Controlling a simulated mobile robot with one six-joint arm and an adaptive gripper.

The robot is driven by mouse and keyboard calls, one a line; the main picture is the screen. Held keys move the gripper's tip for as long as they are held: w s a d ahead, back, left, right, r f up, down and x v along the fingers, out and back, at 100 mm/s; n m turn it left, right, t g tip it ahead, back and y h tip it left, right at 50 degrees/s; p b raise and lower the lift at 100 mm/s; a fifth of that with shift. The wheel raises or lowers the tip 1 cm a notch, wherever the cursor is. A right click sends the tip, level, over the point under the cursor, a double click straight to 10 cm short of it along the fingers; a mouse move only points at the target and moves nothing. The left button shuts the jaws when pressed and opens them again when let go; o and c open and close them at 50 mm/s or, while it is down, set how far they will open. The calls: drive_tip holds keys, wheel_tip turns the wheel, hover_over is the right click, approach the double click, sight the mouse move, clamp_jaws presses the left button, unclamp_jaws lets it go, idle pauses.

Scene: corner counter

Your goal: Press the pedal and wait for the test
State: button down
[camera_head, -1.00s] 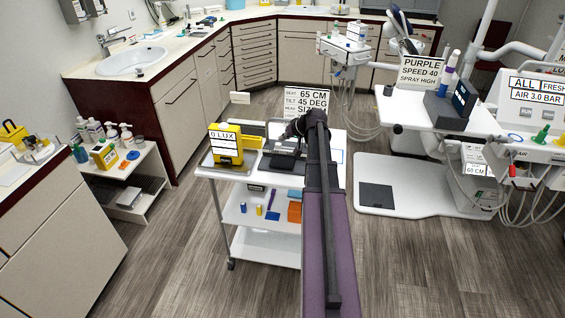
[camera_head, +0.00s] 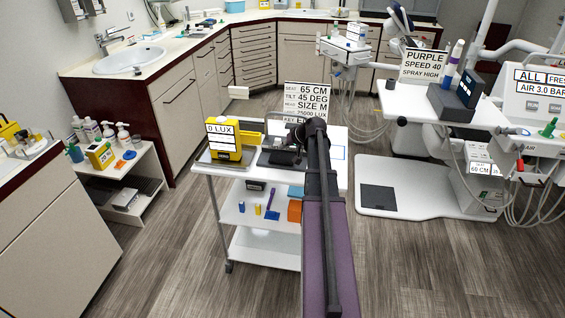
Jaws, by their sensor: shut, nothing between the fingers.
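A dark flat square (camera_head: 378,198) lies on the white floor plate (camera_head: 430,203) at the right; I cannot tell for sure that it is the pedal. A yellow box marked "0 LUX" (camera_head: 223,140) stands on the white cart's top (camera_head: 335,172). My dark arm reaches up the middle of the view over the cart. My gripper (camera_head: 297,134) is at its far end, above the dark device (camera_head: 279,158) on the cart. It is shut and holds nothing. The arm and wrist partly hide the fingers and the device. I cannot tell whether they touch.
A sign (camera_head: 307,99) stands behind the cart, reading 65 CM, 45 DEG, SIZE M. The dental unit (camera_head: 448,115) with hoses is at the right. A low shelf cart (camera_head: 136,170) and counters line the left. Wooden floor is open on both sides of the cart.

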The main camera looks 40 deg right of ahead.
sight(279, 156)
drive_tip(key=shift+f+b, duration=0.8)
drive_tip(key=shift+f, duration=0.35)
drive_tip(key=shift+f+b, duration=0.8)
drive_tip(key=shift+b, duration=0.05)
idle(1.7)
drive_tip(key=shift+r, duration=0.2)
drive_tip(key=shift+r+p, duration=0.6)
drive_tip(key=shift+p, duration=0.25)
drive_tip(key=shift+r+p, duration=2.55)
drive_tip(key=shift+a, duration=0.1)
